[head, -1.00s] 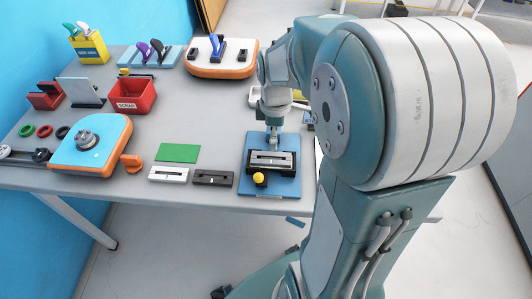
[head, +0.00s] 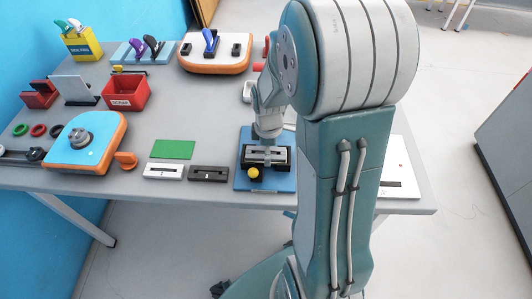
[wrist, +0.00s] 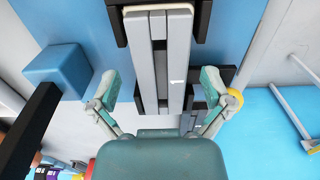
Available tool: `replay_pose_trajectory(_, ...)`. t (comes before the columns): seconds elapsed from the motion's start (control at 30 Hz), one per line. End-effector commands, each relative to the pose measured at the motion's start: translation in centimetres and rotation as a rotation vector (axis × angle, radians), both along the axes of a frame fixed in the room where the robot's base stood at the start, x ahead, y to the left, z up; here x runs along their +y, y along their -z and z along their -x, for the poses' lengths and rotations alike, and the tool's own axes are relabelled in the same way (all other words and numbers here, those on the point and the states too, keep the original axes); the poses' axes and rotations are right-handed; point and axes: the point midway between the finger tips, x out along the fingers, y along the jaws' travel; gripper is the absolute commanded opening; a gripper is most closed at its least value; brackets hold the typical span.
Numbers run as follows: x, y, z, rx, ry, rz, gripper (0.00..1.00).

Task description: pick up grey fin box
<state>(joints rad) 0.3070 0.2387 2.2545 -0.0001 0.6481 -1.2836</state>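The grey fin box (head: 266,152) is a long slotted bar in a black holder on a blue base plate (head: 248,182) at the table's front. It also shows in the wrist view (wrist: 158,50), running up the picture with its far end in a black bracket (wrist: 200,20). My gripper (wrist: 160,74) is open, one finger on each side of the grey box, with a visible gap on both sides. In the head view my gripper (head: 268,133) is directly above the box, and its fingers are hard to make out. My arm hides some of the plate's right side.
A yellow knob (head: 253,173) sits at the holder's front. A white fin box (head: 163,171) and a black fin box (head: 208,174) lie to the left, with a green pad (head: 173,149) behind. A blue block (wrist: 58,70) stands left in the wrist view.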

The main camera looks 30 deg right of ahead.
Motion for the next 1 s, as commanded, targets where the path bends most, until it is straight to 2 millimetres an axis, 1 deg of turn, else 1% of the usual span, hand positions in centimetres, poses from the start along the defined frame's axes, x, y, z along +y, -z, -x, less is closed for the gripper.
replay_pose_trajectory(0.03, 0.0, 0.0, 0.0, 0.000, 0.000, 0.000, 0.78)
replay_pose_trajectory(0.07, 0.0, 0.0, 0.0, 0.000, 0.000, 0.000, 0.64)
replay_pose_trajectory(0.1, 0.0, 0.0, 0.0, 0.000, 0.000, 0.000, 0.47)
replay_pose_trajectory(0.17, 0.0, 0.0, 0.0, 0.000, 0.000, 0.000, 0.20)
replay_pose_trajectory(0.2, 0.0, 0.0, 0.0, 0.000, 0.000, 0.000, 0.13)
replay_pose_trajectory(0.33, 0.0, 0.0, 0.0, 0.000, 0.000, 0.000, 0.12)
replay_pose_trajectory(0.37, 0.0, 0.0, 0.0, 0.000, 0.000, 0.000, 0.05)
replay_pose_trajectory(0.57, 0.0, -0.2, 0.0, -0.001, 0.000, 0.001, 0.05)
replay_pose_trajectory(0.67, 0.0, -0.7, -0.1, -0.002, 0.000, 0.000, 0.05)
replay_pose_trajectory(0.77, 0.0, -1.9, -0.1, -0.005, 0.000, 0.002, 0.05)
replay_pose_trajectory(0.83, 0.0, -3.1, -0.1, -0.006, 0.000, 0.002, 0.05)
replay_pose_trajectory(0.87, -0.3, -3.7, 0.0, -0.006, 0.002, 0.002, 0.05)
replay_pose_trajectory(0.97, -2.0, -5.8, 1.0, -0.006, 0.007, 0.003, 0.05)
replay_pose_trajectory(1.0, -2.7, -6.7, 1.3, -0.007, 0.007, 0.002, 0.05)
